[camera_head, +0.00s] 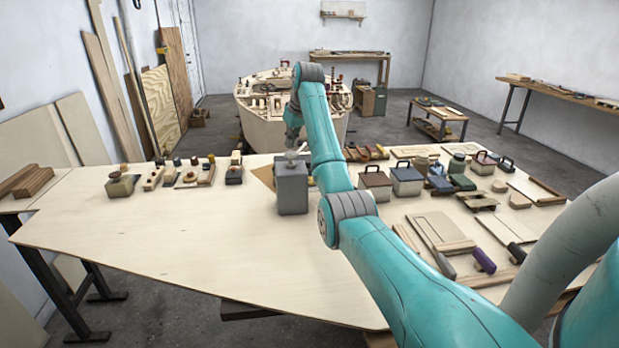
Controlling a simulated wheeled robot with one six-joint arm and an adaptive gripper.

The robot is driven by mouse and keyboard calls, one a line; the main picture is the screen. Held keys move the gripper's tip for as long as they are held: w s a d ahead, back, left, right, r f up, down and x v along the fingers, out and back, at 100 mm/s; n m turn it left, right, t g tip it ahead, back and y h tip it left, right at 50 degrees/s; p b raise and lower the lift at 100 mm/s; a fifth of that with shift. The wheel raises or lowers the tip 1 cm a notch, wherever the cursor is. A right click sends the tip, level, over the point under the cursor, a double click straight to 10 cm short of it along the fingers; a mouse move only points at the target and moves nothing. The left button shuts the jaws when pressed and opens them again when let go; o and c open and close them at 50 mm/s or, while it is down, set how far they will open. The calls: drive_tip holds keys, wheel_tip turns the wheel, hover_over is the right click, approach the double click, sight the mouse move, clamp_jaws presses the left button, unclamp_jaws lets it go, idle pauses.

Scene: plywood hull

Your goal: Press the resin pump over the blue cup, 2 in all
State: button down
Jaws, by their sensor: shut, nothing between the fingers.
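A grey box-shaped pump body (292,190) stands upright on the plywood table, just left of my teal arm. A small pale head shows at its top. My gripper (291,147) is shut and empty, pointing down right over that head. I cannot tell whether the fingertips touch it. I do not clearly see a blue cup. A small bluish patch shows at the right edge of the grey body, mostly covered by my arm, and I cannot tell what it is.
The table (170,250) is clear at the front left. Small wooden pieces and tools (190,173) line its back left. Right of my arm are several lidded boxes (407,180), boards and handled tools (484,260). A boat hull (265,125) stands behind.

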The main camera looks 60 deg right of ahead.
sight(290, 152)
drive_tip(key=shift+f, duration=0.2)
drive_tip(key=shift+f, duration=1.35)
drive_tip(key=shift+r, duration=1.55)
wheel_tip(290, 152, up, 6)
